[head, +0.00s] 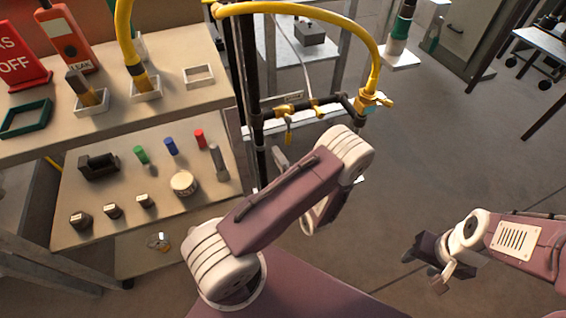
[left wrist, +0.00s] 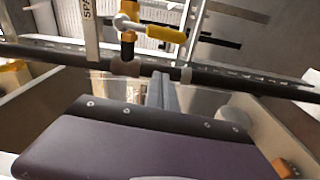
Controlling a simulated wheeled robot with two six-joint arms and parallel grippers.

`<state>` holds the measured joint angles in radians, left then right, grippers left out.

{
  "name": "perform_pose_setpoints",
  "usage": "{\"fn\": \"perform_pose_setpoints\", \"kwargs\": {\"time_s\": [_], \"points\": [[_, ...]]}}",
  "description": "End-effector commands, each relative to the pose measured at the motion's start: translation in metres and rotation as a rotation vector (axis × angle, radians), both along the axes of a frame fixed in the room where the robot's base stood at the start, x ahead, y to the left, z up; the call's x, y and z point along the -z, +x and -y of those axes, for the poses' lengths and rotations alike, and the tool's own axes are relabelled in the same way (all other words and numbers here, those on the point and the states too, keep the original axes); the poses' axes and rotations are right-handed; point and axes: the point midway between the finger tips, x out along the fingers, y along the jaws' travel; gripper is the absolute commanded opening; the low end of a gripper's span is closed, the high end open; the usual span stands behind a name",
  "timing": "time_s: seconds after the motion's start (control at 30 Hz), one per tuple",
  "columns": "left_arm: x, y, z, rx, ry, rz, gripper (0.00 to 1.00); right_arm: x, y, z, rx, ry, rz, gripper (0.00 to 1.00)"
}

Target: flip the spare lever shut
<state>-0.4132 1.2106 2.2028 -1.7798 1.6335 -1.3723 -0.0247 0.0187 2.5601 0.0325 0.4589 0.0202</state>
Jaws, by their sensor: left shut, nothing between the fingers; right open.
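The spare lever (left wrist: 165,33) is a yellow handle on a brass valve above a dark horizontal pipe in the left wrist view. It points sideways to the right from the valve stem. A white upright tag (left wrist: 91,25) with partly visible lettering, "SPA", stands left of it. My left gripper (left wrist: 164,92) is shut and empty, its grey fingertips below the pipe and apart from the lever. In the head view my left arm partly hides this gripper. Yellow fittings (head: 288,128) show on the pipe there; I cannot tell which is the spare. My right gripper (head: 438,268) is open and empty at the lower right.
A yellow hose (head: 345,24) arches over the dark pipe frame (head: 250,70). At left a shelved bench (head: 190,120) holds a red sign (head: 18,50), an orange device (head: 70,40) and several small coloured cylinders. The floor right of the frame is open.

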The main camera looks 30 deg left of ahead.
Motion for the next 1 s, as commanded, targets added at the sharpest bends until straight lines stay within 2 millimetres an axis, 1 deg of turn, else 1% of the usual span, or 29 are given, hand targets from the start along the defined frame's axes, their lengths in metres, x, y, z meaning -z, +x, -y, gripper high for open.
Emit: {"fn": "perform_pose_setpoints", "kwargs": {"time_s": [0.03,0.2,0.3,0.47,0.6,0.87,1.0], "points": [[0.005,0.006,-0.01,-0.007,-0.001,0.003,0.0,0.01,0.0,0.0,0.0,0.0,0.0,0.48],[0.004,0.027,-0.039,-0.006,0.0,0.004,0.0,0.024,0.0,0.0,0.0,0.0,0.0,0.48],[0.005,0.039,-0.021,0.004,-0.001,0.006,0.0,0.034,0.0,0.0,0.0,0.0,0.0,0.48],[0.004,0.048,-0.007,0.003,0.0,0.003,0.0,0.041,0.0,0.0,0.0,0.0,0.0,0.48],[0.003,0.05,-0.004,0.0,0.0,0.001,0.0,0.042,0.0,0.0,0.0,0.0,0.0,0.48],[0.002,0.05,-0.003,0.0,-0.001,0.001,0.0,0.041,0.0,0.0,0.0,0.0,0.0,0.48],[-0.001,0.057,0.004,0.003,-0.039,0.047,0.0,0.03,0.0,0.0,0.0,0.0,0.0,0.48]]}}
